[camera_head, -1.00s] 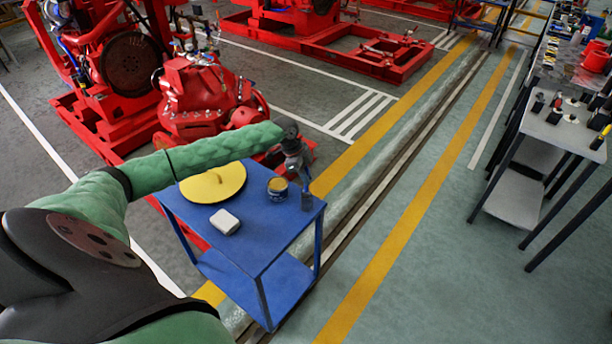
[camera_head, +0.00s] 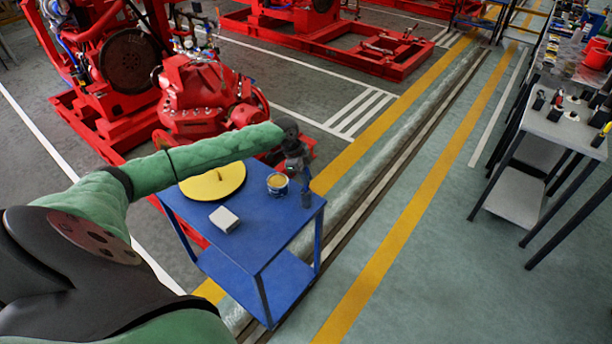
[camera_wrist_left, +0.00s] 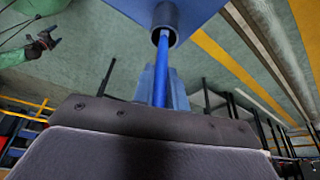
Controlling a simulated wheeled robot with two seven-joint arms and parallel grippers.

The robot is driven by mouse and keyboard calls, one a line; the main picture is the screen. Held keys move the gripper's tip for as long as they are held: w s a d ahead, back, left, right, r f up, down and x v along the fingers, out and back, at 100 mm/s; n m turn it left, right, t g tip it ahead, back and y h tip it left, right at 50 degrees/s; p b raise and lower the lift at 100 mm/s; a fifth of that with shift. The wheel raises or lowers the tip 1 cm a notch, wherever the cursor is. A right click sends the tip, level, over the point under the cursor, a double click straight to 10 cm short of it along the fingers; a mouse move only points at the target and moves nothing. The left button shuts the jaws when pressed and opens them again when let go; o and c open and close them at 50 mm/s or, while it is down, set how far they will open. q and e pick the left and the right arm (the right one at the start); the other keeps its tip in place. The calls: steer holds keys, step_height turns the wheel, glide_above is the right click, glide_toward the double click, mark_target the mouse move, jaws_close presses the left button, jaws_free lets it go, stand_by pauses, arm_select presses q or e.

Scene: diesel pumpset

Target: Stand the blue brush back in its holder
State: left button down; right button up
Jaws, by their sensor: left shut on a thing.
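My left gripper (camera_head: 300,172) is over the far right corner of the blue table. The left wrist view shows it shut on the blue brush (camera_wrist_left: 161,70), whose thin blue shaft runs away from the jaws. The far end of the brush meets a dark round holder (camera_wrist_left: 166,18) at the table edge. I cannot tell how deep it sits in the holder. In the head view the holder (camera_head: 307,199) is a small dark shape below the gripper. My right gripper (camera_wrist_left: 42,43) is small and far off in the left wrist view, and its jaws are unclear.
The blue table (camera_head: 262,232) also carries a yellow disc (camera_head: 205,186), a tin (camera_head: 277,185) close left of the gripper, and a pale box (camera_head: 224,220). Red pump machinery (camera_head: 205,95) stands behind. A grey bench (camera_head: 565,130) with small items is at right. Open floor lies between.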

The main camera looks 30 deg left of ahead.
arm_select(q)
steer(key=shift+f, duration=0.45)
arm_select(e)
steer(key=shift+f, duration=0.2)
arm_select(q)
steer(key=c, duration=1.3)
jaws_free()
steer(key=shift+c, duration=0.2)
steer(key=shift+r, duration=0.1)
steer(key=shift+r+p, duration=1.8)
steer(key=shift+r, duration=0.9)
steer(key=shift+r+p, duration=1.1)
steer(key=shift+r, duration=0.6)
arm_select(e)
steer(key=s+d+f, duration=0.2)
steer(key=s+d, duration=0.1)
steer(key=s, duration=0.7)
steer(key=shift+s+f+g, duration=0.2)
steer(key=shift+g, duration=0.1)
